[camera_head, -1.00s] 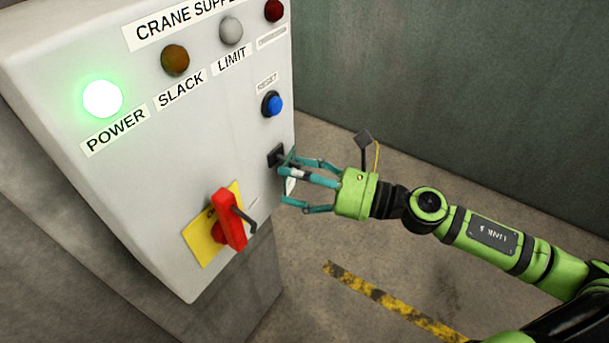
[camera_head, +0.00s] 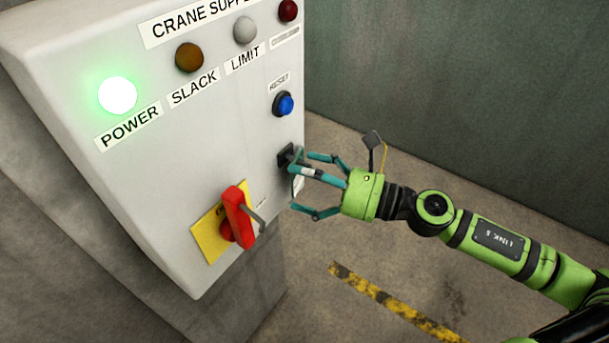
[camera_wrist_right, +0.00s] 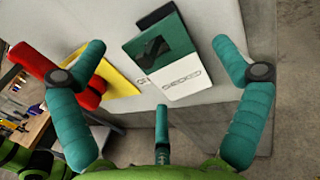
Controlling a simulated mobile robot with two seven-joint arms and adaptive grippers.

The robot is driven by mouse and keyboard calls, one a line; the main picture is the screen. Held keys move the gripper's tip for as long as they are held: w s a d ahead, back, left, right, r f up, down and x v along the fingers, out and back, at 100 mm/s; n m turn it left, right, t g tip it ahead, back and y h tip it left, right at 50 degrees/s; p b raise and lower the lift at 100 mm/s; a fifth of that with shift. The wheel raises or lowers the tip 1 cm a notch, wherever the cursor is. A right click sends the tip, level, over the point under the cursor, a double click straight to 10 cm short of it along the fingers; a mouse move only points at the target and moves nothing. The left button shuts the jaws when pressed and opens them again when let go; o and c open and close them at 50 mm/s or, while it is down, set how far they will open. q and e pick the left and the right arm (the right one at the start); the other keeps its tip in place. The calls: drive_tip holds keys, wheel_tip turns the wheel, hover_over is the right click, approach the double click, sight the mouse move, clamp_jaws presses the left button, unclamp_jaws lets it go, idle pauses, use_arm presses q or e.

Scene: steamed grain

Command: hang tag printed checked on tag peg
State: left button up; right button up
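The tag (camera_wrist_right: 166,62), green above and white with "CHECKED" print below, is against the cabinet front in the right wrist view. A dark shape, perhaps the tag peg, crosses its green part. In the head view the black peg mount (camera_head: 286,156) is on the cabinet's right side, with the tag (camera_head: 298,186) narrowly seen below it, partly behind my fingers. My right gripper (camera_head: 300,185) is in front of the tag. In the wrist view its fingers (camera_wrist_right: 165,85) are spread, with gaps to the tag on both sides. My left gripper is not in view.
The grey cabinet (camera_head: 150,190) has a lit power lamp (camera_head: 118,95) and a blue reset button (camera_head: 286,104) above the peg. A red rotary handle (camera_head: 238,217) on a yellow plate (camera_head: 210,238) sits to the left. Floor to the right is clear.

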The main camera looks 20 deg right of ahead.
drive_tip(key=v, duration=1.2)
idle(0.3)
